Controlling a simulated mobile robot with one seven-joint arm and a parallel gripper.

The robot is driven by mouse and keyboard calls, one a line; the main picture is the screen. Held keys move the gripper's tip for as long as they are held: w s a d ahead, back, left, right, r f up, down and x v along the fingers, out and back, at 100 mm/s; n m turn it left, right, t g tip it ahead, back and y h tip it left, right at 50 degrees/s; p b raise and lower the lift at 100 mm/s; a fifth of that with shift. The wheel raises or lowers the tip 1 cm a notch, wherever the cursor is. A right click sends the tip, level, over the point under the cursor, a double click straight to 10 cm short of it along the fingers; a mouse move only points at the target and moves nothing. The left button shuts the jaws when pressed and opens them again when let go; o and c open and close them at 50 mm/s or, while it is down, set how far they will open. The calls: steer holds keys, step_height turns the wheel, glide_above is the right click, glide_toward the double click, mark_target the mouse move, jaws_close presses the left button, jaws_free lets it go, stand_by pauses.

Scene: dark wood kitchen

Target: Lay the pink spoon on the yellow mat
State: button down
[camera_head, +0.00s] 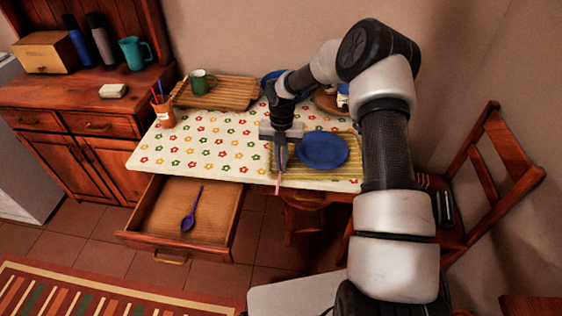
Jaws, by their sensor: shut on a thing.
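My gripper (281,155) points down at the front left edge of the yellow mat (345,171). It is shut on the pink spoon (279,183), of which a thin pink length shows below the fingertips, near the table's front edge. The rest of the spoon is hidden by the fingers. I cannot tell whether the spoon touches the mat or the table. The yellow mat lies on the flowered tablecloth, with a blue plate (323,149) on it to the right of my gripper.
An open drawer (165,213) below the table holds a purple spoon (192,210). A wooden board (232,93), a green mug (200,82) and an orange cup (163,115) stand on the table's left and back. A chair (490,170) is at the right. The tablecloth's middle left is clear.

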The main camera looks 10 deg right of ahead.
steer(key=c, duration=1.9)
jaws_free()
steer(key=shift+f, duration=0.1)
steer(key=shift+c, duration=0.2)
